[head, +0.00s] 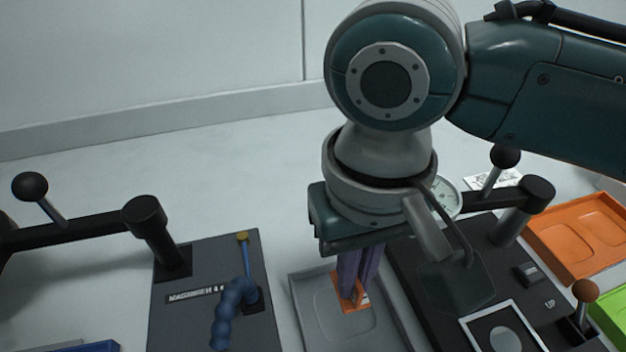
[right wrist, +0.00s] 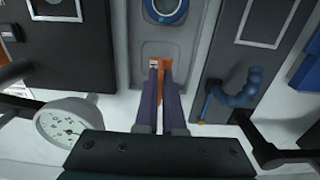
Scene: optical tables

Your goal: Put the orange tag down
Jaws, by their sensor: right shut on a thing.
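The orange tag (head: 353,299) is between the fingertips of my right gripper (head: 358,290), which is shut on it. The tag is over or in the upper part of a grey tray (head: 300,297) with shallow recesses; I cannot tell whether it touches the tray. In the right wrist view, the tag (right wrist: 166,68) shows orange beside the fingertips (right wrist: 161,68), with the grey tray (right wrist: 150,48) under it. The fingers hide part of the tag. My left gripper is not in view.
A blue ring-shaped item (right wrist: 166,8) sits farther along the tray. A dark panel with a blue jointed hose (head: 231,312) stands left, and a black device with a lever (head: 505,158) and dial gauge (head: 443,196) right. Orange (head: 580,238) and green (head: 612,314) trays lie far right.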

